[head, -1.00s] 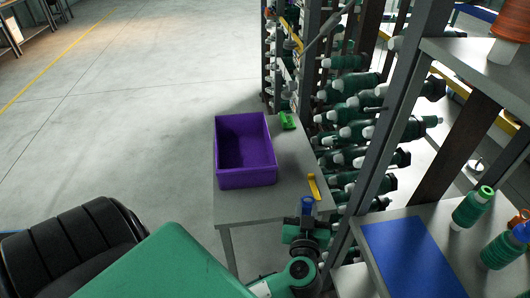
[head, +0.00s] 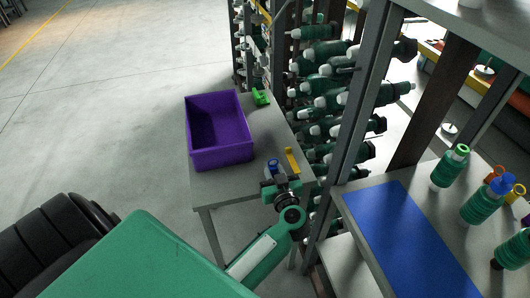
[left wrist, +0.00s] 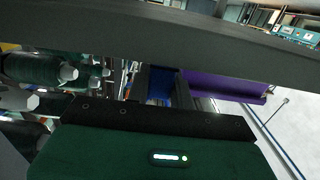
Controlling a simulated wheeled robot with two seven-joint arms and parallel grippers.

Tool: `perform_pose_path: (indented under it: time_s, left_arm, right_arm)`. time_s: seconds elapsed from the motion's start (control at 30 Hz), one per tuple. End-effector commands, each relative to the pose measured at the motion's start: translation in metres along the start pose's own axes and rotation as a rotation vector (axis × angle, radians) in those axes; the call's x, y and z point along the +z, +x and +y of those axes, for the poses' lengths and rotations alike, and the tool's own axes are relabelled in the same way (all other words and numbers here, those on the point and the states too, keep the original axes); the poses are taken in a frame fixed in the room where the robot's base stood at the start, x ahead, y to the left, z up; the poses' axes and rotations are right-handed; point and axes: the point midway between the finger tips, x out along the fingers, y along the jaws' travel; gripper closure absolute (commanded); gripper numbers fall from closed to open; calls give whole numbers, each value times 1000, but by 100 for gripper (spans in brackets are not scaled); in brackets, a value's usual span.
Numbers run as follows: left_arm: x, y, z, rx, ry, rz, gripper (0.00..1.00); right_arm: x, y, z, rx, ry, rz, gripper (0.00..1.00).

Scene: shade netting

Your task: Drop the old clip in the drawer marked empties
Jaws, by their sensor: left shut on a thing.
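My left gripper (head: 271,175) is shut on a small blue piece (head: 272,165), which could be the old clip. It is above the near part of a small grey table. In the left wrist view the blue piece (left wrist: 159,84) shows dark between the fingers. An open purple box (head: 220,157) stands on the table, left of and beyond the gripper; it looks empty. Part of it shows in the left wrist view (left wrist: 225,84). I see no readable mark on it and no other drawer. My right gripper is not in view.
A yellow piece (head: 292,161) lies just right of the gripper, a green clip (head: 261,97) at the table's far end. A rack of green bottle-like spools (head: 335,98) borders the table's right. A blue mat (head: 405,235) and several green bottles are on the right bench.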

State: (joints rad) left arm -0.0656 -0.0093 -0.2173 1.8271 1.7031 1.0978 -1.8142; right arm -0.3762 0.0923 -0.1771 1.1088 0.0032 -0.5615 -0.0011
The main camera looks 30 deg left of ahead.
Motion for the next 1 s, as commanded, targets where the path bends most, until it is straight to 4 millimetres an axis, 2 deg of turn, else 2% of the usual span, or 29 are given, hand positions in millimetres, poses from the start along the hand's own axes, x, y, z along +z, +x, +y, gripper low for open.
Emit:
perform_pose_path:
  time_s: [0.03,0.1,0.37,0.57,0.63,0.83,1.0]
  left_arm:
    - [-2,11,0,1,1,3,99]
    - [-2,22,0,0,1,1,99]
    - [-2,42,0,0,1,0,99]
    - [-4,72,0,0,1,2,99]
    - [3,72,0,2,4,0,99]
    - [3,71,0,1,0,0,99]
    - [5,71,0,1,1,-1,99]
  right_arm:
    - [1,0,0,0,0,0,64]
    - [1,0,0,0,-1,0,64]
    - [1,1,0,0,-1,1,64]
    - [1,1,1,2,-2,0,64]
    - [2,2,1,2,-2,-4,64]
    - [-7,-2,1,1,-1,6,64]
    - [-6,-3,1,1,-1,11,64]
